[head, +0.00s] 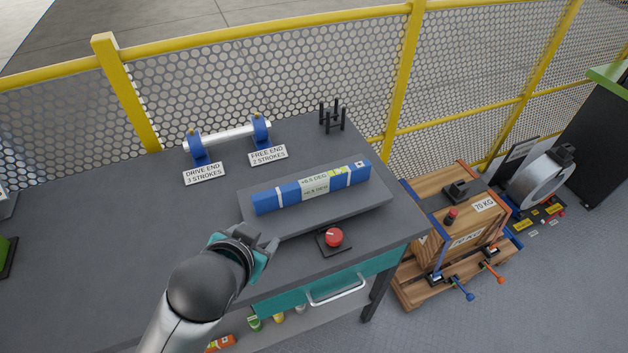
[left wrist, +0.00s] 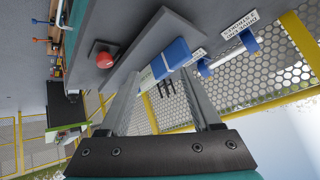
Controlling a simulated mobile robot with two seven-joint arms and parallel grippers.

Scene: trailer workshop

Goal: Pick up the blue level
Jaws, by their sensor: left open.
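The blue level (head: 288,195) is a long blue bar with white bands and a pale label. It lies on a raised grey slab (head: 372,200) on the workbench. My left gripper (head: 250,240) is open and empty, near the slab's front left edge, left of and nearer than the level. In the left wrist view, the level's blue end (left wrist: 177,53) shows beyond and between the two open fingers (left wrist: 160,100), apart from them. My right gripper is in neither view.
A red button (head: 334,237) stands on the bench in front of the slab. A shaft on blue stands (head: 228,138) with signs and a black pronged holder (head: 332,118) stand behind. A wooden crate (head: 450,215) stands right of the bench. The bench's left side is mostly clear.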

